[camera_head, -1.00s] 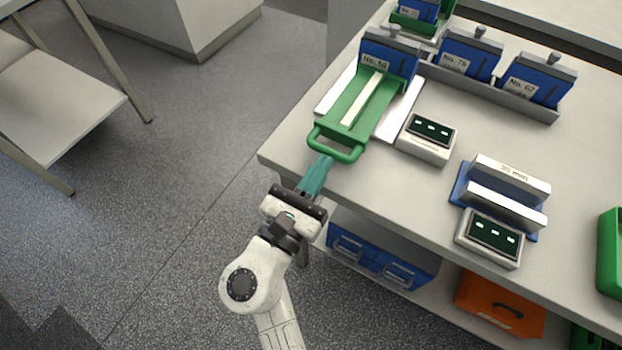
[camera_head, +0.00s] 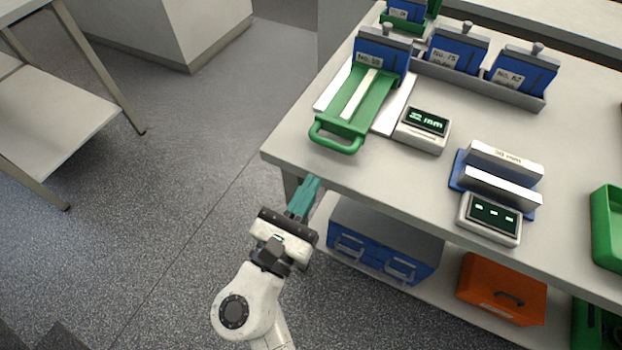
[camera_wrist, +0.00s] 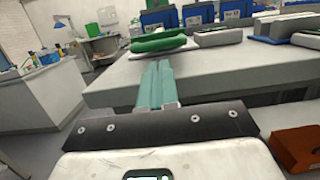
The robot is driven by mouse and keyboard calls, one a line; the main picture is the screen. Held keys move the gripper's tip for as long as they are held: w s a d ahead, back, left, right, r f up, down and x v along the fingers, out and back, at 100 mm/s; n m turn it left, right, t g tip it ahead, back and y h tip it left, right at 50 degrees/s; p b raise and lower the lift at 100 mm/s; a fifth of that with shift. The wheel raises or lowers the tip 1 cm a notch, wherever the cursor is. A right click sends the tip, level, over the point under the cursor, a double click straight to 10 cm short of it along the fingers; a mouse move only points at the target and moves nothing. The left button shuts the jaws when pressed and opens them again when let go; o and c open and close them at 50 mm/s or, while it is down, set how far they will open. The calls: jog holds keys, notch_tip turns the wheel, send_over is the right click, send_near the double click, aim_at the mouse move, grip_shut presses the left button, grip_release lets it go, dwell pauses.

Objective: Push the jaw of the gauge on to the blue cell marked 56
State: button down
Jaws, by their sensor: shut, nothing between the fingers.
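The gauge's green sliding jaw (camera_head: 375,111), with its loop handle (camera_head: 334,143), lies on a pale base near the bench's left edge. Its far end appears to meet the blue cell (camera_head: 381,53), whose small label looks like 56. The readout box (camera_head: 423,129) beside the gauge shows lit green characters ending in mm. My gripper (camera_head: 312,182) has teal fingers, shut and empty. It is off the bench's front edge, apart from the handle. In the wrist view, the fingers (camera_wrist: 157,68) point towards the green handle (camera_wrist: 158,44).
Two more blue cells (camera_head: 457,53) (camera_head: 523,75) stand in a grey rack to the right. A second readout (camera_head: 490,217) sits by a blue-based fixture (camera_head: 459,172). The bench edge lies just ahead of my gripper; blue (camera_head: 380,245) and orange (camera_head: 500,289) boxes are below.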

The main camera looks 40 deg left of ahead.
jog(key=v, duration=0.8)
jog(key=shift+s, duration=0.25)
jog(key=shift+r, duration=0.1)
jog(key=w+d+f+m+g+h+p, duration=0.1)
jog(key=w+d+f+m+g+h, duration=0.2)
jog(key=d+m, duration=0.5)
jog(key=w+d+f+m+g+h, duration=0.2)
jog(key=w+d+m+h, duration=0.2)
jog(key=d, duration=0.7)
jog(key=w+d+f+m+g+h+p, duration=0.1)
jog(key=w+d+f+m+g+h, duration=0.2)
jog(key=d+m, duration=0.55)
jog(key=s+d+f+m+g, duration=0.25)
jog(key=d+m+g, duration=0.25)
jog(key=d, duration=0.6)
jog(key=s+d+f+m+g+y+p, duration=0.2)
jog(key=s+d+m+g+y, duration=0.3)
jog(key=s+m, duration=0.8)
jog(key=shift+s+d+f+g, duration=0.3)
jog(key=shift+d+f, duration=0.15)
jog(key=shift+d, duration=0.65)
